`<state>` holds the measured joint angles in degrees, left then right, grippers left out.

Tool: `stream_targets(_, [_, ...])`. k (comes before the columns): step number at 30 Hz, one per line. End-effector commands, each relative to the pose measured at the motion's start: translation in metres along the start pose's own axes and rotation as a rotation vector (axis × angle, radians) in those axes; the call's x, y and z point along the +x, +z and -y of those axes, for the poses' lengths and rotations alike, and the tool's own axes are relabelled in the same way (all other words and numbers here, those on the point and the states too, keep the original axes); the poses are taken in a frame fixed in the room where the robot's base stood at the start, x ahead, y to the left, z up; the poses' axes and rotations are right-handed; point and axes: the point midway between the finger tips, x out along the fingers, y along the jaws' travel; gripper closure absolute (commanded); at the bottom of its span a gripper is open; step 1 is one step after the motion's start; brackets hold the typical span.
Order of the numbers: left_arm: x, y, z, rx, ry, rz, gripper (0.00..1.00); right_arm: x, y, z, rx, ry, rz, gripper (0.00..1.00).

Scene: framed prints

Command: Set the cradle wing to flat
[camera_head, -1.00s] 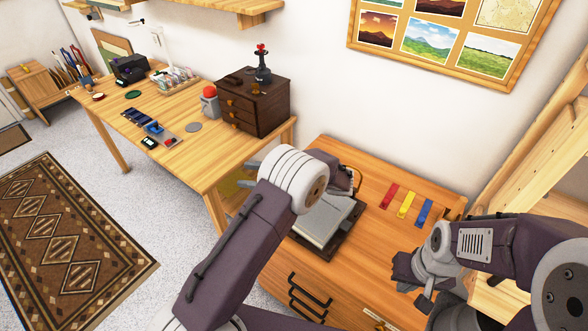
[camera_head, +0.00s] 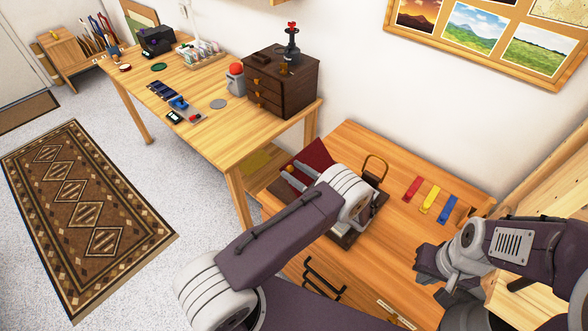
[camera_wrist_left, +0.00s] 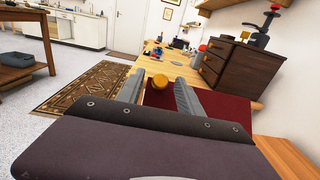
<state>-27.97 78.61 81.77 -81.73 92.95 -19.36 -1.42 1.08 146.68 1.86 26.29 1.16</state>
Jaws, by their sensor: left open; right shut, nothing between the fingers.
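The cradle (camera_head: 372,218) sits on the wooden cabinet top, largely hidden behind my left arm. A dark red panel (camera_head: 314,158), which looks like its wing, stands tilted up at the cradle's left side and also shows in the left wrist view (camera_wrist_left: 212,107). A small orange knob (camera_head: 291,168) is by the panel. In the left wrist view the knob (camera_wrist_left: 158,82) appears between the fingertips. My left gripper (camera_head: 297,174) is open in front of the panel; contact cannot be told. My right gripper (camera_head: 424,277) is shut and empty over the cabinet's right front.
A brass loop handle (camera_head: 375,169) rises at the cradle's back. Red, yellow and blue strips (camera_head: 428,201) lie on the cabinet to the right. A wooden desk (camera_head: 225,133) with a dark drawer box (camera_head: 283,83) stands at the left. Cabinet top between cradle and strips is clear.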

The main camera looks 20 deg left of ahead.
Motion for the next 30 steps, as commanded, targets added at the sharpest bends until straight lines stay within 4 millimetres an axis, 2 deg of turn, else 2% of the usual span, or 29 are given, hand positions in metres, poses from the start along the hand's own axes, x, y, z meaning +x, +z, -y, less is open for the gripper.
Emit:
stream_targets(8, [0.0049, -0.0006, 0.0, 0.001, -0.001, 0.0, 0.57, -0.0006, 0.0, 0.0, 0.0, 0.0, 0.0, 1.0])
stream_targets(9, [0.0048, -0.0006, 0.0, 0.001, -0.001, 0.0, 0.6, -0.0006, 0.0, 0.0, 0.0, 0.0, 0.0, 1.0])
stream_targets(13, [0.0047, -0.0005, 0.0, 0.001, -0.001, 0.0, 0.96, -0.0006, 0.0, 0.0, 0.0, 0.0, 0.0, 1.0])
stream_targets(14, [0.0047, -0.0005, 0.0, 0.001, -0.001, 0.0, 1.0, -0.0006, 0.0, 0.0, 0.0, 0.0, 0.0, 1.0])
stream_targets(30, [0.0047, -0.0006, -0.0001, 0.001, 0.0, 0.0, 1.0, -0.0006, 0.0, 0.0, 0.0, 0.0, 0.0, 1.0])
